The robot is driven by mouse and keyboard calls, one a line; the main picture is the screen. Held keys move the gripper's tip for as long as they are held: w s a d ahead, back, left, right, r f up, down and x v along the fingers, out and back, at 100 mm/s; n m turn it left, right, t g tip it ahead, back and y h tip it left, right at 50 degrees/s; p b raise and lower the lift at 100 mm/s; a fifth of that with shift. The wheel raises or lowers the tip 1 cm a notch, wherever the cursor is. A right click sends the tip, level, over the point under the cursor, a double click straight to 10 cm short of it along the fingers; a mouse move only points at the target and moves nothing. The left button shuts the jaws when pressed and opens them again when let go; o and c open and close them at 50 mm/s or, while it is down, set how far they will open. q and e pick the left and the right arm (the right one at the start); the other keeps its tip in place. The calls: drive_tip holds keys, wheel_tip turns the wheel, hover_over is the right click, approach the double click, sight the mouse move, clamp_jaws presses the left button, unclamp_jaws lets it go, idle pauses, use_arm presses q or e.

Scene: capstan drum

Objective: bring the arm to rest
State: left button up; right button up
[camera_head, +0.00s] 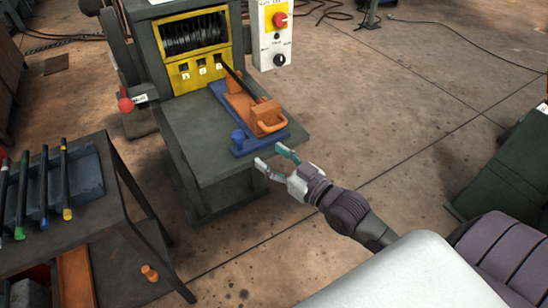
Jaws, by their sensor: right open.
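My right gripper (274,161) is open and empty. It reaches in from the lower right, by the near right corner of the machine's grey table (190,128); I cannot tell whether it touches the table. On that table a blue base (262,144) carries an orange fixture (264,117) with a curved orange handle. A dark rod (236,78) runs from the fixture towards the yellow panel (178,75). My left gripper is not in view.
A dark stand (88,222) at left holds several rods with coloured ends in a tray. Cables lie on the floor at the back. A dark green block (505,165) stands at right. The middle-right floor is clear.

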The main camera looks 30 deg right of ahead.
drive_tip(key=shift+s, duration=0.1)
idle(0.4)
drive_tip(key=s+d+f+m+g+h+p, duration=0.1)
drive_tip(key=s+d+f+g+h, duration=0.15)
drive_tip(key=f, duration=0.95)
drive_tip(key=s+d+f+g+h, duration=0.15)
drive_tip(key=s+f, duration=0.25)
drive_tip(key=f, duration=0.7)
drive_tip(key=s+d+f+m+g+h+p, duration=0.1)
drive_tip(key=s+f+g, duration=0.2)
drive_tip(key=f, duration=0.9)
drive_tip(key=s+a+f+g, duration=0.1)
drive_tip(key=s+f+g, duration=0.2)
drive_tip(key=s+f, duration=0.3)
drive_tip(key=s+a+f+g, duration=0.2)
drive_tip(key=s+f, duration=0.4)
drive_tip(key=s, duration=0.8)
drive_tip(key=s+a+f+n+g, duration=0.1)
drive_tip(key=s+f+g, duration=0.3)
drive_tip(key=s, duration=0.6)
wheel_tip(320, 180, down, 3)
drive_tip(key=shift+s+a+r+p, duration=0.15)
drive_tip(key=shift+a+p, duration=0.3)
drive_tip(key=shift+a, duration=0.3)
